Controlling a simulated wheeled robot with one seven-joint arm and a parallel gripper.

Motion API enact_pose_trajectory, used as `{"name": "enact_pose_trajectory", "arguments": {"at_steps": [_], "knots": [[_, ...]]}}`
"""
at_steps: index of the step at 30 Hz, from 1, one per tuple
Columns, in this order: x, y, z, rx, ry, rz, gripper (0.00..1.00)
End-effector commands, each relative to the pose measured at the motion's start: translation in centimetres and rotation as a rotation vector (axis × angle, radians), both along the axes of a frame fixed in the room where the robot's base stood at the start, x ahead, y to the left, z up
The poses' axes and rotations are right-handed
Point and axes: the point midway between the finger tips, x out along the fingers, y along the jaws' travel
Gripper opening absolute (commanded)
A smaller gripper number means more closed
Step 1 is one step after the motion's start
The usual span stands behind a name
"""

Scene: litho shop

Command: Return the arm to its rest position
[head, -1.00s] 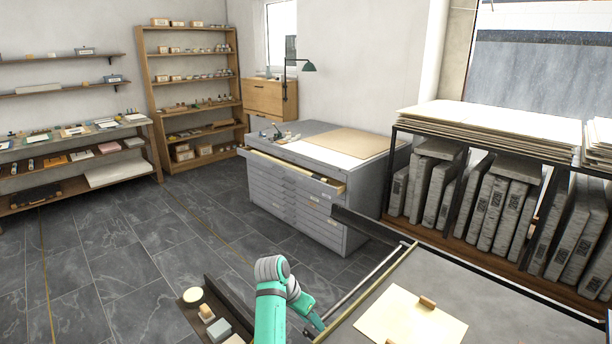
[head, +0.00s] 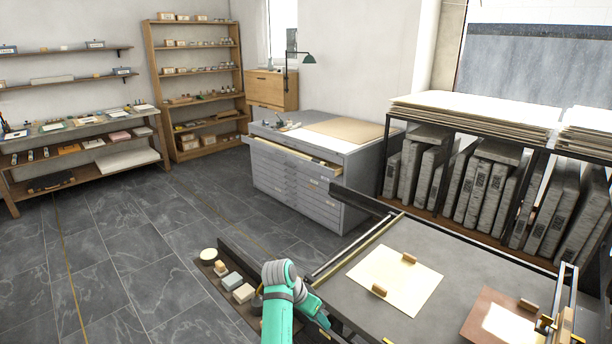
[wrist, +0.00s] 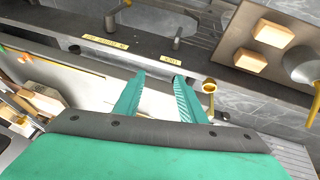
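My arm (head: 278,305) is teal and grey and reaches up from the bottom of the head view, bent to the right beside the near left edge of the press bed. In the wrist view my gripper (wrist: 158,88) shows two teal fingers spread apart with nothing between them. Below the fingertips lie a pale strip and a dark rail (wrist: 150,42) with yellow labels. The fingers look clear of both. In the head view the fingertips cannot be made out clearly.
The press bed (head: 440,250) holds a cream sheet (head: 385,290) with wooden blocks. A low shelf (head: 215,275) with small blocks stands left of my arm. A grey drawer cabinet (head: 290,190) with its top drawer open stands beyond. The tiled floor (head: 130,260) at left is clear.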

Motion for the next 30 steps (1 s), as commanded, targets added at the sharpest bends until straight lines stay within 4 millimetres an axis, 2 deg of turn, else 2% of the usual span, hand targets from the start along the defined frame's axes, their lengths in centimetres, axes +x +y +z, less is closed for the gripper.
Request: {"name": "enact_pose_trajectory", "arguments": {"at_steps": [8,14,21,30], "knots": [[-1.4,-1.3,-4.3,-0.021,-0.036,0.064,0.37],[-3.4,-2.5,-8.5,-0.042,-0.078,0.138,0.37],[-8.0,-3.9,-14.8,-0.073,-0.157,0.275,0.37],[-15.5,-3.8,-19.8,-0.097,-0.269,0.451,0.37]]}}
